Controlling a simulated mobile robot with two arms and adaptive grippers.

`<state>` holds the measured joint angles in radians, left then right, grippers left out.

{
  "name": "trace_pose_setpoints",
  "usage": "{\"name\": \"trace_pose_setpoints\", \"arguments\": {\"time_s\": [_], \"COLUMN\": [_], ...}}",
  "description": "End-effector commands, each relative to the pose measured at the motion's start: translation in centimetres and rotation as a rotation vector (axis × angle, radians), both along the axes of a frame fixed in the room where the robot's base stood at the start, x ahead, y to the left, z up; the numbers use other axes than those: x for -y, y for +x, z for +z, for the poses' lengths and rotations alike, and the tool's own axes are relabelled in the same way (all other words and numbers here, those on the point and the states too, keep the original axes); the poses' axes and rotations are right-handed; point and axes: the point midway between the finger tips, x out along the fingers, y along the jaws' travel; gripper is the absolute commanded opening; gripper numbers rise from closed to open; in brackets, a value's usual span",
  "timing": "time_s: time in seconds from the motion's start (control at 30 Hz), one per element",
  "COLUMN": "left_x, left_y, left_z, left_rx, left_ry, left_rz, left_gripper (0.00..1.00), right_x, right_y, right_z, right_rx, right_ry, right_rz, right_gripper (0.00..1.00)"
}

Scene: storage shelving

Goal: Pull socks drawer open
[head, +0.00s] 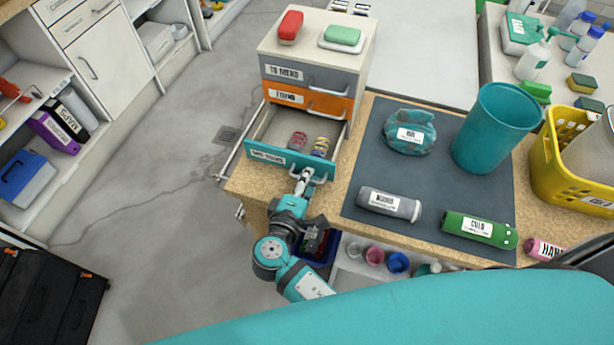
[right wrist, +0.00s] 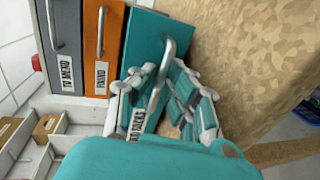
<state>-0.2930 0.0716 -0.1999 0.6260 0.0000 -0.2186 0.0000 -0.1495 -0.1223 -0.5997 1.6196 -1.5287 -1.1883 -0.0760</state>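The socks drawer (head: 278,168) is the teal-fronted bottom drawer of a small white cabinet, and it stands well open. A reddish sock bundle (head: 298,141) and a yellow-and-dark striped one (head: 320,146) lie inside. Its label is partly readable as "socks". My right gripper (head: 303,177) is at the drawer's metal handle (head: 318,178). In the right wrist view the fingers (right wrist: 158,84) close in on both sides of the handle (right wrist: 167,62), by the teal front (right wrist: 142,42). Finger contact is partly hidden. My left gripper is not in view.
Above are a shut orange drawer (head: 309,101) and a shut grey drawer (head: 311,77). A dark mat (head: 432,175) right of the cabinet holds rolled bundles and a teal bin (head: 495,128). A yellow basket (head: 569,180) stands farther right. Open floor (head: 165,200) lies left.

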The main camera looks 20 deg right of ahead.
Motion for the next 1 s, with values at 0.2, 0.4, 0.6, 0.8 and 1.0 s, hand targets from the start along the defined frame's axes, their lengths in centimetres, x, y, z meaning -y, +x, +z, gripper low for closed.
{"name": "trace_pose_setpoints", "arguments": {"time_s": [0.2,0.4,0.6,0.8,1.0], "left_x": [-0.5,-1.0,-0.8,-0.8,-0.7], "left_y": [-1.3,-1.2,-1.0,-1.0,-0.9], "left_z": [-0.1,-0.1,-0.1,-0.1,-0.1], "left_rx": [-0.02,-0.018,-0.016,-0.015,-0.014], "left_ry": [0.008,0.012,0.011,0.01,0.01], "left_rz": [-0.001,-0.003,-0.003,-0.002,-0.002], "left_gripper": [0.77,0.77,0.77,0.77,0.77], "right_x": [0.0,-0.5,-2.1,-3.6,-4.3], "right_y": [0.0,-0.6,-3.0,-5.3,-6.4], "right_z": [0.0,0.2,0.7,1.3,1.7], "right_rx": [0.001,0.0,-0.002,-0.001,0.0], "right_ry": [-0.001,-0.001,0.002,0.0,0.0], "right_rz": [0.0,0.001,0.001,0.0,0.0], "right_gripper": [0.18,0.18,0.18,0.18,0.18]}}
